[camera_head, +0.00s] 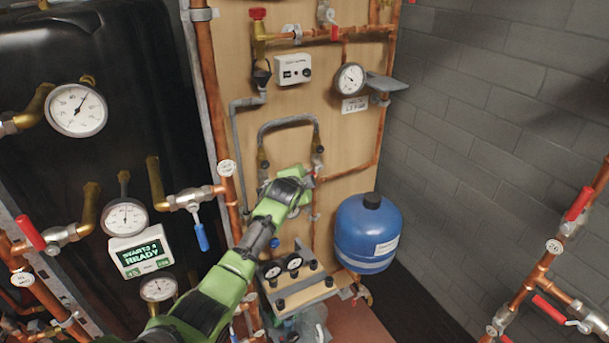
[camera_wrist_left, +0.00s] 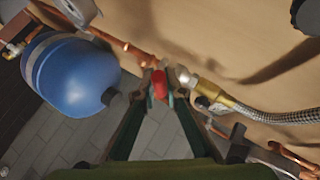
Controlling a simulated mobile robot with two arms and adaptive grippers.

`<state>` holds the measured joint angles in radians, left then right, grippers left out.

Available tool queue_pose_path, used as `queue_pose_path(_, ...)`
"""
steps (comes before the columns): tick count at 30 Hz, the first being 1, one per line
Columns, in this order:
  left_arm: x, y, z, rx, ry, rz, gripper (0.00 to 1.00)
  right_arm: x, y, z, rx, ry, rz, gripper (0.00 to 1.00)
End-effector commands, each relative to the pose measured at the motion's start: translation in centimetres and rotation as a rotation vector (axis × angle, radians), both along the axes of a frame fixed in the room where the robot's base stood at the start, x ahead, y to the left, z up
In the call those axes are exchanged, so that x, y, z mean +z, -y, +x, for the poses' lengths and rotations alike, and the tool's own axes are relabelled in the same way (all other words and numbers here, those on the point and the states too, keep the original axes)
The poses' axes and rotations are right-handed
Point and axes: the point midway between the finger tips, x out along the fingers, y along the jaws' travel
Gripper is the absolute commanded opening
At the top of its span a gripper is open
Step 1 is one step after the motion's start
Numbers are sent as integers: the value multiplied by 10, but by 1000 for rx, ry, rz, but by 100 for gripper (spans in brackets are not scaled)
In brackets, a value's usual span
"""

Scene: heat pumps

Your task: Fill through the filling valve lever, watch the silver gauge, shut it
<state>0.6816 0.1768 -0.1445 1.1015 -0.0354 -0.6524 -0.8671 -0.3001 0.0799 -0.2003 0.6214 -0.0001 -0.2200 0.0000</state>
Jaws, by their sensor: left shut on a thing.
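The filling valve lever (camera_wrist_left: 159,84) is red and sits between the fingertips of my left gripper (camera_wrist_left: 160,95) in the wrist view. In the head view my left gripper (camera_head: 306,178) is at the wooden panel, just below the right end of the grey filling hose (camera_head: 287,121), and hides most of the valve. It is shut on the lever. The braided hose also shows in the wrist view (camera_wrist_left: 275,117), joined to a brass fitting. The silver gauge (camera_head: 350,79) is above and to the right, with a white face; its exact reading is too small to tell. My right gripper is out of view.
A blue vessel (camera_head: 367,234) stands close to the right of my left gripper. A grey shelf (camera_head: 386,82) juts out beside the gauge. Copper pipes with red levers (camera_head: 579,204) run at the right.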

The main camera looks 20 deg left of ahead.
Motion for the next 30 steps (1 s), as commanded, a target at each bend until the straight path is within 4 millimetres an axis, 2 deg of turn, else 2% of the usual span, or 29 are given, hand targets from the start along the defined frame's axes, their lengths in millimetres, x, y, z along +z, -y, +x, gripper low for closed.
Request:
queue_pose_path(2,6,-1,0,1,-20,18,0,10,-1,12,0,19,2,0)
queue_pose_path(5,6,-1,0,0,-35,32,0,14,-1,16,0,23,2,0)
queue_pose_path(19,5,-1,0,1,-48,45,0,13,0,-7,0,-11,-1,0)
queue_pose_path(21,5,-1,0,1,-48,45,24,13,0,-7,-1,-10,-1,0)
queue_pose_path(22,5,-1,0,1,-48,44,28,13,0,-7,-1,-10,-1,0)
queue_pose_path(30,4,0,0,0,-47,42,28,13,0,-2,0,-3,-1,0)
